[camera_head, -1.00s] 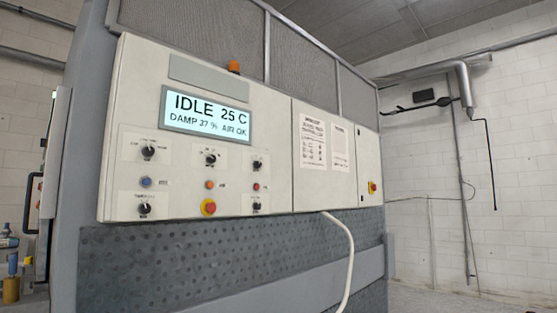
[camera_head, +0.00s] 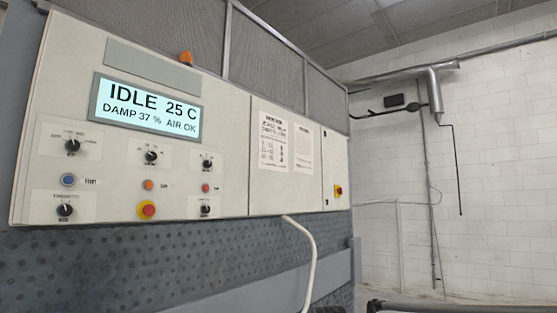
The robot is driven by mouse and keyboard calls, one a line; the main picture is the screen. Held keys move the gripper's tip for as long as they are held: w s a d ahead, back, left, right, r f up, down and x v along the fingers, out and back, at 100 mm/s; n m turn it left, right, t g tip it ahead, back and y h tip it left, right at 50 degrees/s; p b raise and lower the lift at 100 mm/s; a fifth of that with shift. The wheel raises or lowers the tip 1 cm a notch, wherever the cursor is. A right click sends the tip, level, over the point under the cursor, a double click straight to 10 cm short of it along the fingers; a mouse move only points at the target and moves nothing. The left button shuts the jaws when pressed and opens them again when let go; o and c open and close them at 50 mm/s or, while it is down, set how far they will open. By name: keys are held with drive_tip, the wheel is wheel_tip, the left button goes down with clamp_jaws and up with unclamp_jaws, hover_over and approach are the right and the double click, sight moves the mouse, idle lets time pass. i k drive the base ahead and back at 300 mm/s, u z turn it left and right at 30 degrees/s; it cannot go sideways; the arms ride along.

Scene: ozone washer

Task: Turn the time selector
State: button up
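The control panel (camera_head: 105,185) of the washer fills the left half of the head view. It carries several black selector knobs: an upper left knob (camera_head: 72,146), an upper middle knob (camera_head: 151,157), an upper right knob (camera_head: 207,163), a lower left knob (camera_head: 65,210) and a lower right knob (camera_head: 205,209). Their small labels are too blurred to tell surely which is the time selector. The lit display (camera_head: 148,108) reads IDLE 25 C, DAMP 37 %, AIR OK. My gripper cannot be made out; a dark shape shows at the bottom right edge.
An orange lamp (camera_head: 186,58) tops the panel. A white hose (camera_head: 308,255) hangs below it. A pipe (camera_head: 435,95) runs along the right wall.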

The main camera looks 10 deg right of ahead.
sight(151, 157)
drive_tip(key=z, duration=0.8)
drive_tip(key=k, duration=0.65)
drive_tip(key=u, duration=0.65)
